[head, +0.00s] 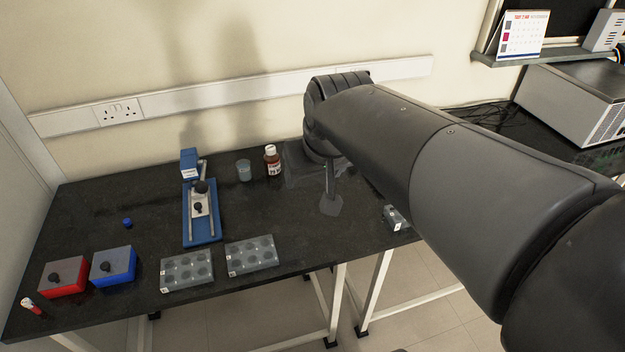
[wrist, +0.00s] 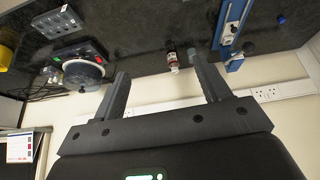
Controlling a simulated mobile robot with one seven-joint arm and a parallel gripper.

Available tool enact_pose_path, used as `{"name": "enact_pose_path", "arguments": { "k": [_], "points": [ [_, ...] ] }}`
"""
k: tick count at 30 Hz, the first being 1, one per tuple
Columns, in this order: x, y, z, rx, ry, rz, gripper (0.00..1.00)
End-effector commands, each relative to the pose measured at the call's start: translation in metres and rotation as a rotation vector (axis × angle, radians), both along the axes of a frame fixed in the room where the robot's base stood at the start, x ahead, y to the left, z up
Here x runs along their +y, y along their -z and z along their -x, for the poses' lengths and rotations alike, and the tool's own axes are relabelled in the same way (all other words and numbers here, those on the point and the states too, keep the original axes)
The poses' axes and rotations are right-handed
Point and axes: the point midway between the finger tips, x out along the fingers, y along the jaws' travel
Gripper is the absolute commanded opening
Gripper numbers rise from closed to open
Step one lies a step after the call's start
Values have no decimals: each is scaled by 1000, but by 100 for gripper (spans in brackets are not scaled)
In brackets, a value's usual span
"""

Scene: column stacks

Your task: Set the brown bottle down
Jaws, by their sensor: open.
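The brown bottle (head: 272,164) has a white cap and a pale label. It stands upright on the black bench near the wall, just right of a small beaker. In the wrist view the bottle (wrist: 171,54) appears between the lines of my two fingers but beyond their tips, apart from both. My gripper (wrist: 158,66) is open with nothing between its fingers. In the head view my arm comes in from the right and its end is right of the bottle; the fingertips are hard to make out there.
The beaker (head: 243,170) stands close left of the bottle. A blue stand (head: 202,212) is further left. Two grey well racks (head: 187,270) (head: 252,256) and red and blue boxes (head: 63,277) (head: 113,266) line the front edge. A round device (wrist: 82,75) shows in the wrist view.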

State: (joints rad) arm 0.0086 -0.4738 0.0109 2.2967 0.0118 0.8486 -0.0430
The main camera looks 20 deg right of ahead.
Motion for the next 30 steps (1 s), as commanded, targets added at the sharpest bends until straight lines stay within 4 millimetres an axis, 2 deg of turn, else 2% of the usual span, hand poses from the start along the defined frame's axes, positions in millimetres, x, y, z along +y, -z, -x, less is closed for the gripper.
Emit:
{"name": "enact_pose_path", "arguments": {
  "k": [1,3,6,10,15,30],
  "points": [
    [-1,2,19,-8,6,-2,69],
    [-1,7,41,-13,15,-5,69],
    [-2,14,66,-19,24,-8,69],
    [-3,23,86,-21,32,-12,69],
    [-3,27,94,-21,37,-13,69],
    [-3,27,94,-21,36,-14,69]
  ]
}}
